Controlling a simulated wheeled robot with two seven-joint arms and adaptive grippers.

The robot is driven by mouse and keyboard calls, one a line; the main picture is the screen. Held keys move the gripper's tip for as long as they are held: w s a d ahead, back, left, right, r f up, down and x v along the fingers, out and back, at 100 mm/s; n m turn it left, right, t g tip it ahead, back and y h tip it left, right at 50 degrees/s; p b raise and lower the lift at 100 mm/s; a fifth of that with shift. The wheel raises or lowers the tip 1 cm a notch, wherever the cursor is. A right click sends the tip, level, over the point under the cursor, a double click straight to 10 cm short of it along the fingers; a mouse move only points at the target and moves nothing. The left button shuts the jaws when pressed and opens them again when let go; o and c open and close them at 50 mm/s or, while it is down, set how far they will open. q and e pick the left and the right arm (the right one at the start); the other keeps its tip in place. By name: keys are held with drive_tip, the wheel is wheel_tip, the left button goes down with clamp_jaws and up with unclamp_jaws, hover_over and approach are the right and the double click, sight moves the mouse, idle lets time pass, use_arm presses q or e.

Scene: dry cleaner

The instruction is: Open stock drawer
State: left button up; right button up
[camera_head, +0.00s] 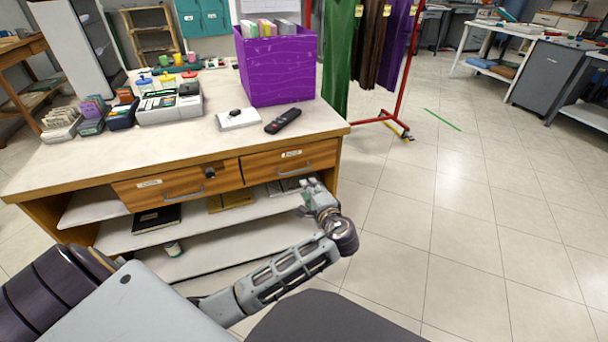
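The wooden counter has two drawers side by side under its top, the left drawer (160,187) and the right drawer (262,168). Each has a small white label, too small to read, and a metal bar handle. My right gripper is not seen.
Open shelves (225,227) under the drawers hold a dark book (156,219). On top stand a purple bin (277,68), a black remote (283,121) and a card tray (168,104). A red garment rack (401,75) stands behind. Floor to the right is clear.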

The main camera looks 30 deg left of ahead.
sight(297, 171)
use_arm(q)
drive_tip(key=shift+a, duration=0.1)
drive_tip(key=shift+b+x, duration=2.05)
drive_tip(key=shift+x, duration=4.85)
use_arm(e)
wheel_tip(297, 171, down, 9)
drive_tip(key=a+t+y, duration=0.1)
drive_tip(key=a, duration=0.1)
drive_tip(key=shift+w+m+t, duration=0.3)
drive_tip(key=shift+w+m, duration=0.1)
use_arm(q)
drive_tip(key=shift+w, duration=0.1)
drive_tip(key=shift+c, duration=0.3)
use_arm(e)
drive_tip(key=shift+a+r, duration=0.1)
use_arm(q)
clamp_jaws()
